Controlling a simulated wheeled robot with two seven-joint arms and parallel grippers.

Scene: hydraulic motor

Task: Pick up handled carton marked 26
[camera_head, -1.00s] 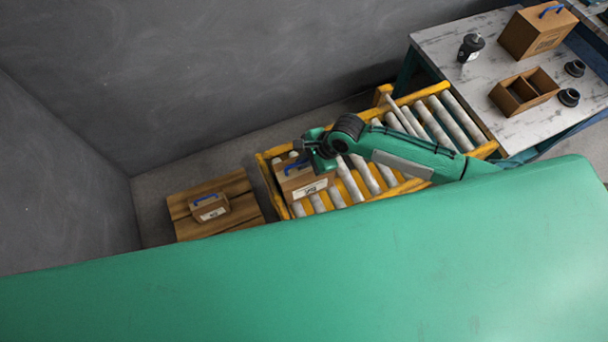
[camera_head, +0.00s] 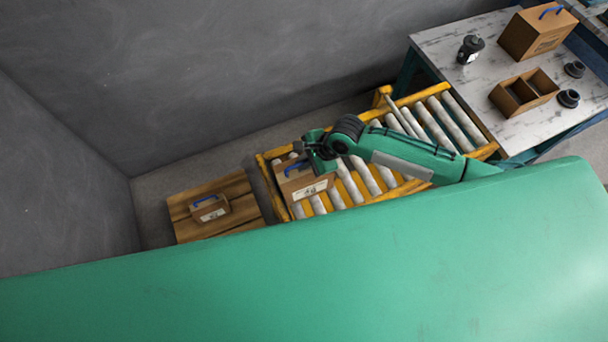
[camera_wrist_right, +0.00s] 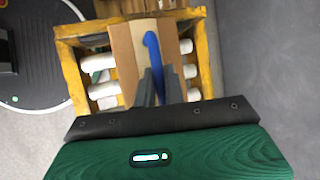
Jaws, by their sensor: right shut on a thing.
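A brown carton (camera_head: 304,187) with a blue handle and a white label sits at the left end of the roller conveyor. The label's number is too small to read. My right gripper (camera_head: 308,160) is at the top of this carton. In the right wrist view, the fingers of my right gripper (camera_wrist_right: 155,88) are shut on the blue handle (camera_wrist_right: 152,48), with the carton (camera_wrist_right: 124,48) below them. I cannot tell whether the carton is clear of the rollers. A second, smaller carton (camera_head: 210,213) with a blue handle stands on a wooden pallet. My left gripper is not in view.
The yellow-framed conveyor (camera_head: 262,168) runs right to a worktable (camera_head: 450,45). On the table are a larger carton (camera_head: 535,35), a divided box (camera_head: 523,92) and dark round parts (camera_head: 568,98). The wooden pallet (camera_head: 245,205) lies left of the conveyor, near grey walls.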

